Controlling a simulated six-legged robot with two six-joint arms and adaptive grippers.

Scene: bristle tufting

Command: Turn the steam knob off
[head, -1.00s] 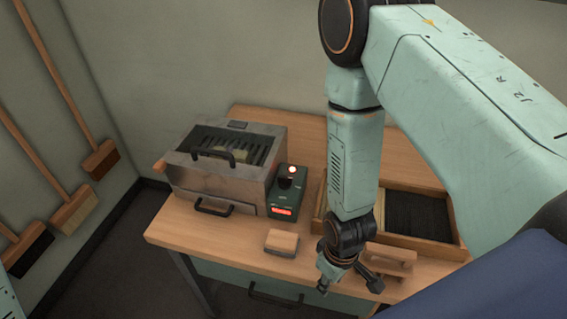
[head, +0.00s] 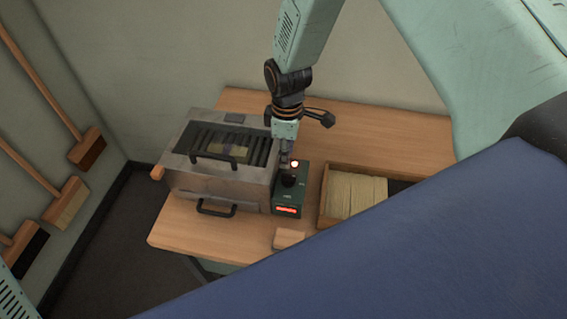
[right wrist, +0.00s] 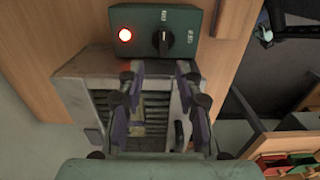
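The steam knob is a black knob (head: 288,180) on top of a green control box (head: 288,203) beside the metal steam box. In the right wrist view the knob (right wrist: 163,41) has a pale mark toward its upper label, with a second label at its right. A lamp (right wrist: 125,35) on the control box (right wrist: 147,15) glows red. My right gripper (head: 287,158) is over the back of the control box. In the right wrist view its fingers (right wrist: 160,75) are apart and empty, with the knob beyond their tips; I see no contact. My left gripper is out of view.
The metal steam box (head: 215,185) with a slatted top and handles stands directly left of the control box. A wooden tray (head: 325,193) with pale bristles lies to the right. A wooden block (head: 289,238) sits in front. Bare tabletop (head: 370,125) lies behind.

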